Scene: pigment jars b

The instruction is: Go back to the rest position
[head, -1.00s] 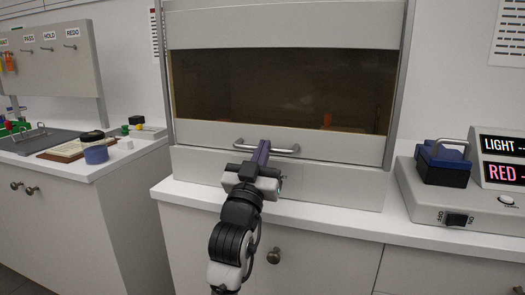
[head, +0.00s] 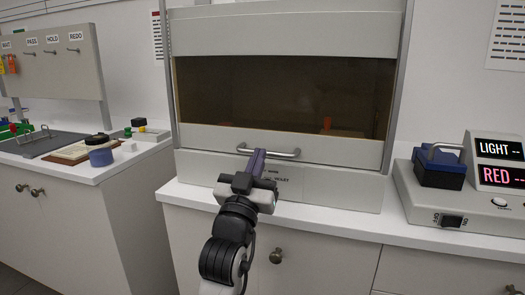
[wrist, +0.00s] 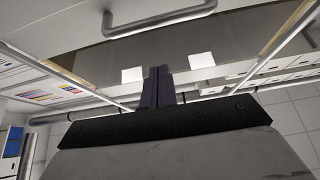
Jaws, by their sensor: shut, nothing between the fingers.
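My gripper (head: 260,157) is shut and empty. In the head view its dark fingers point up and away, just below the metal bar handle (head: 283,154) of the cabinet's sash (head: 335,150). In the wrist view the closed fingers (wrist: 158,85) stand upright in the middle, and the handle (wrist: 160,22) crosses above them, apart from them in that picture. The sash is down, with its lower edge near the cabinet's base panel.
To the right a grey device (head: 430,208) carries a dark blue block with a metal handle (head: 440,165) and lit signs. On the left counter stand a blue jar (head: 101,157), a board and small coloured blocks. The white counter edge (head: 330,221) runs below the cabinet.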

